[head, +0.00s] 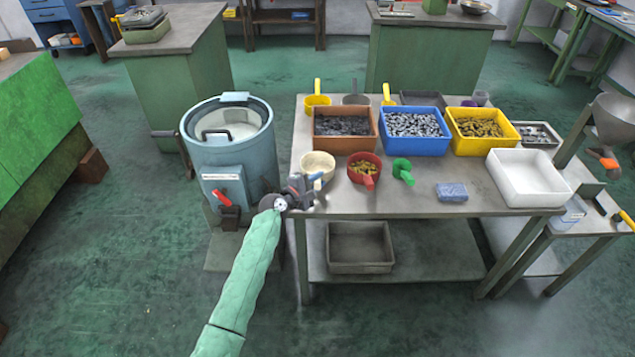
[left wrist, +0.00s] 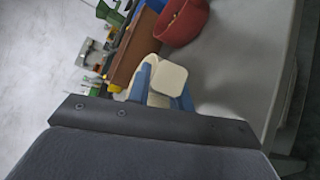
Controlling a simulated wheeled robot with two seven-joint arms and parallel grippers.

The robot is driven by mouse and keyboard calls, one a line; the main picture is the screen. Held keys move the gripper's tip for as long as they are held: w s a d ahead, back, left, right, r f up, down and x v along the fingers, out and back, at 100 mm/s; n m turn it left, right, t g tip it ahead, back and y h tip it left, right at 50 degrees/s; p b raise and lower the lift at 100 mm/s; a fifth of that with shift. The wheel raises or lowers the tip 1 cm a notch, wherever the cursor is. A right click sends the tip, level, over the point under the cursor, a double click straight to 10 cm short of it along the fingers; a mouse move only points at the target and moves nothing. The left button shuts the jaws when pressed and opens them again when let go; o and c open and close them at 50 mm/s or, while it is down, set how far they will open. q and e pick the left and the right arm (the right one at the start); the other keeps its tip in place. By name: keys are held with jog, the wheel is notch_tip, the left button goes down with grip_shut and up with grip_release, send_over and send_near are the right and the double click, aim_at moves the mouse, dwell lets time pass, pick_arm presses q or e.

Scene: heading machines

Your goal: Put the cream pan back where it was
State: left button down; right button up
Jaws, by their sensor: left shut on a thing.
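The cream pan (head: 317,164) is at the front left corner area of the metal table (head: 420,203), left of a red pan (head: 365,182) holding yellowish parts. My left gripper (head: 316,183) is shut on the cream pan's handle, at the pan's near side. In the left wrist view the cream handle end (left wrist: 168,78) sits between the blue fingers, and the palm hides most of the pan. The pan looks upright and empty. I cannot tell whether its base touches the table. My right gripper is not in view.
Brown (head: 345,145), blue (head: 412,142) and yellow (head: 485,143) bins stand behind the pans. A blue-grey drum machine (head: 229,150) stands close left of the table.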

pick_arm(q)
jog(key=shift+f, duration=0.1)
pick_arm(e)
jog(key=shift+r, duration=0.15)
pick_arm(q)
jog(key=c, duration=1.3)
grip_release()
jog(key=shift+o, duration=0.2)
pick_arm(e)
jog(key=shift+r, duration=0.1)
pick_arm(q)
jog(key=shift+b+v, duration=0.3)
jog(key=shift+v, duration=0.65)
jog(key=b+v, duration=0.2)
jog(key=v, duration=0.8)
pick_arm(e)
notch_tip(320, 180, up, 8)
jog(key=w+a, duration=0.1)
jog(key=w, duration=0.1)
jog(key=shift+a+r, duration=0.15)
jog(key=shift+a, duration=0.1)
